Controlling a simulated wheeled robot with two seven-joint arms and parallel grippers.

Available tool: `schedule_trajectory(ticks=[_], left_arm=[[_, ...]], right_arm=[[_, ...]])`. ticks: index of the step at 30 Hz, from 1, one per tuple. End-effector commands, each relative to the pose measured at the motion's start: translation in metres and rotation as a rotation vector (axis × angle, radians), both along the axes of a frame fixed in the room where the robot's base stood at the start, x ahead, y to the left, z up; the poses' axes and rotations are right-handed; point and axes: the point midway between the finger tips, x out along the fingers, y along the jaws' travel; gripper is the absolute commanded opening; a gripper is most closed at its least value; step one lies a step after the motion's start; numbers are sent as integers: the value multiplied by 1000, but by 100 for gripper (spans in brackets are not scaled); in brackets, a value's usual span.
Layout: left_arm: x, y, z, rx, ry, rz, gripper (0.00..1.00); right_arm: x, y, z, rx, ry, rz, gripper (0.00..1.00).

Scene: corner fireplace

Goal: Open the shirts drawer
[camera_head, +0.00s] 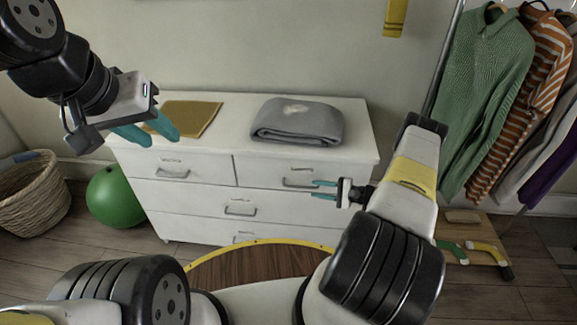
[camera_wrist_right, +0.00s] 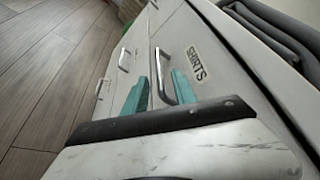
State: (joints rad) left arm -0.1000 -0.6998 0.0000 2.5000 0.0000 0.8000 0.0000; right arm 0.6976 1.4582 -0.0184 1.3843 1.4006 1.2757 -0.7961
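The white dresser (camera_head: 345,137) has a top right drawer, the shirts drawer (camera_head: 257,175), which looks closed. The wrist view shows its SHIRTS label (camera_wrist_right: 197,63) beside a metal bar handle (camera_wrist_right: 164,72). The handle also shows in the head view (camera_head: 296,180). My right gripper (camera_head: 324,190) is open in front of this drawer. In the wrist view its teal fingers (camera_wrist_right: 160,85) lie on either side of the handle; I cannot tell whether they touch it. My left gripper (camera_head: 148,130) is open and empty, in front of the dresser's left end.
A folded grey cloth (camera_head: 297,122) and a mustard cloth (camera_head: 187,118) lie on the dresser top. A green ball (camera_head: 115,196) and a wicker basket (camera_head: 38,195) stand at left. A clothes rack with a green shirt (camera_head: 485,90) stands at right.

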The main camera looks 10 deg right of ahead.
Motion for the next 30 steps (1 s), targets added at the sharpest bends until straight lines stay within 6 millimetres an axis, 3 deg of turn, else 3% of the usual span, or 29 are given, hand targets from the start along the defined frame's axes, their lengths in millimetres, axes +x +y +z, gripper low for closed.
schedule_trajectory(ticks=[15, 27, 30], left_arm=[[0, 0, 0, 0, 0, 0, 36], [0, 0, 0, 0, 0, 0, 36], [0, 0, 0, 0, 0, 0, 36]], right_arm=[[36, 55, -16, 2, 0, 0, 32], [42, 63, -19, 2, 1, -3, 32], [42, 63, -18, 3, 1, -2, 15]])
